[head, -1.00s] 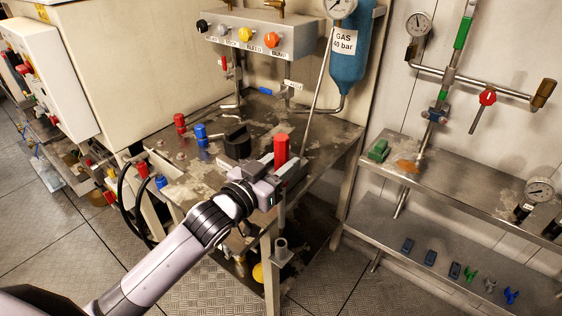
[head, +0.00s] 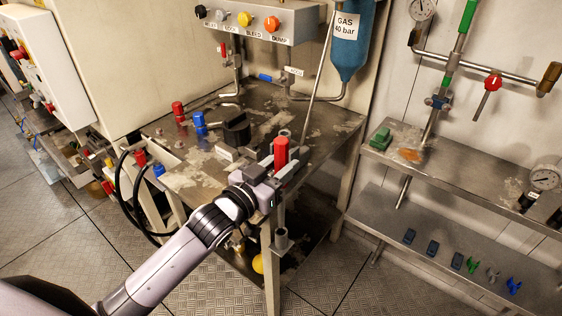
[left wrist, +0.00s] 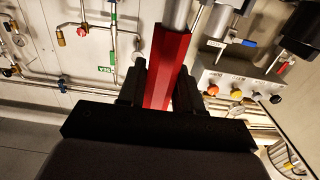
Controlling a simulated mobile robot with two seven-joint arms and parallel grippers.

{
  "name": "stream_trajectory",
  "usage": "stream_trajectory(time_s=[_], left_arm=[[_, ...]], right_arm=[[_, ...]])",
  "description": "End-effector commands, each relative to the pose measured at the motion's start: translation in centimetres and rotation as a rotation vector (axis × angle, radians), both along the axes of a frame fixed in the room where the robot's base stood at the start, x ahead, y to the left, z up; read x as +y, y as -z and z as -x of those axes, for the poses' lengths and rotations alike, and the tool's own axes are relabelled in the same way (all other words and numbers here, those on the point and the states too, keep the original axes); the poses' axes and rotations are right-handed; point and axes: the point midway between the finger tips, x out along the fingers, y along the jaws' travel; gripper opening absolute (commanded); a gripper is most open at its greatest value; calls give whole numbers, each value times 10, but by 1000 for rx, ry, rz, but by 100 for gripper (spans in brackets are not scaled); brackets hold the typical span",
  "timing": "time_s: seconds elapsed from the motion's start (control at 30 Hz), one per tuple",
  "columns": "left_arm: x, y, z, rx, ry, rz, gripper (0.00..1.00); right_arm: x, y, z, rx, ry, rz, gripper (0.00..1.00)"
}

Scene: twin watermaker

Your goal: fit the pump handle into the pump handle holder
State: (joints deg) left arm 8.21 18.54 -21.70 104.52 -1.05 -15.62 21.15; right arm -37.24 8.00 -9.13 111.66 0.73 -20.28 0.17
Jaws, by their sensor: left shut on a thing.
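The pump handle (head: 281,153) is red and stands roughly upright in the fingers of my left gripper (head: 283,174), over the front corner of the metal bench. In the left wrist view the red handle (left wrist: 167,67) lies between the two dark fingers (left wrist: 160,90), with a grey metal shaft (left wrist: 177,14) at its far end. The gripper is shut on the handle. The handle's lower part is hidden by the fingers in the head view. A short grey upright tube (head: 282,239) by the bench's front leg may be the holder; I cannot be sure. The handle is above it.
The bench (head: 190,183) carries a black cup-like part (head: 236,127), blue (head: 200,122) and red (head: 178,110) fittings. A knob panel (head: 225,28) and a blue gas bottle (head: 350,50) stand behind. A two-level shelf (head: 450,165) is at right. Black hoses (head: 122,205) hang at left.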

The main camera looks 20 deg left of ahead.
Motion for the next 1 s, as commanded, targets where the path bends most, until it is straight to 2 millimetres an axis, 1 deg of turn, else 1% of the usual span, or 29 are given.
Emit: stream_trajectory(time_s=[0.03,0.2,0.73,1.0], left_arm=[[0,5,0,-4,0,1,13],[0,10,0,-5,0,2,13],[0,9,0,-4,1,1,13],[0,9,0,-2,0,3,13]], right_arm=[[0,5,0,0,0,0,0],[0,8,0,1,0,0,0],[0,7,0,0,0,0,0],[0,1,0,0,0,0,0]])
